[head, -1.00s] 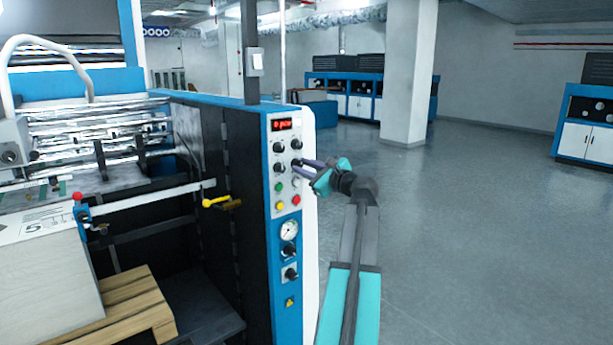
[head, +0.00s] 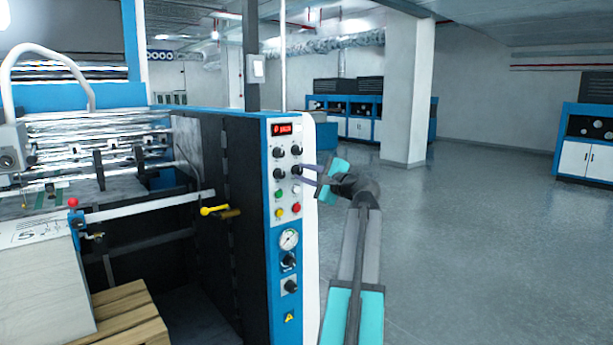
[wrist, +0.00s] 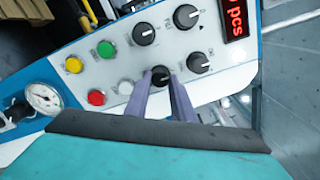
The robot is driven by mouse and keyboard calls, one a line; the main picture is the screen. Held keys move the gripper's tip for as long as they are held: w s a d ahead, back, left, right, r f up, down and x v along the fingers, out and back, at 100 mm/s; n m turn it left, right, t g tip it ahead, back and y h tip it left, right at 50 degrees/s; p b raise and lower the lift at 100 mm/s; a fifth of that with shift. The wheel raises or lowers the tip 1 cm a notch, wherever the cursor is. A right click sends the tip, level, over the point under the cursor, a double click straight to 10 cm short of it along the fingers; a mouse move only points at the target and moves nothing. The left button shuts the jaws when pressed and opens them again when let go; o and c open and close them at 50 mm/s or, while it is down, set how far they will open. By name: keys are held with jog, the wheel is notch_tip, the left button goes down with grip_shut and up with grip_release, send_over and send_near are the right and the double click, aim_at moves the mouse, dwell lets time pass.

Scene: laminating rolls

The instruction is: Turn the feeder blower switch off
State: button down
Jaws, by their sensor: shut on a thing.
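The control panel (head: 287,215) is on the end of the blue and black machine. It has two rows of black rotary knobs, and their labels are too small to read. My gripper (head: 302,169) reaches the panel from the right. Its fingers are shut on the lower right black knob (wrist: 160,75), one finger on each side. The fingers partly hide this knob in the head view, and its pointer position is unclear. The other knobs are free, such as the upper left knob (head: 279,152). Which knob is the feeder blower switch cannot be read.
Green (wrist: 105,49), yellow (wrist: 74,65), red (wrist: 96,97) and white (wrist: 126,87) buttons sit close to the gripped knob. A red display (head: 282,129) is above and a gauge (head: 288,239) below. Open floor (head: 480,250) lies to the right.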

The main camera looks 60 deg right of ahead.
jog(key=shift+s+d, duration=0.1)
jog(key=c, duration=1.5)
grip_release()
jog(key=b+v, duration=0.2)
jog(key=v, duration=1.1)
jog(key=shift+s+a, duration=0.25)
jog(key=shift+s, duration=0.05)
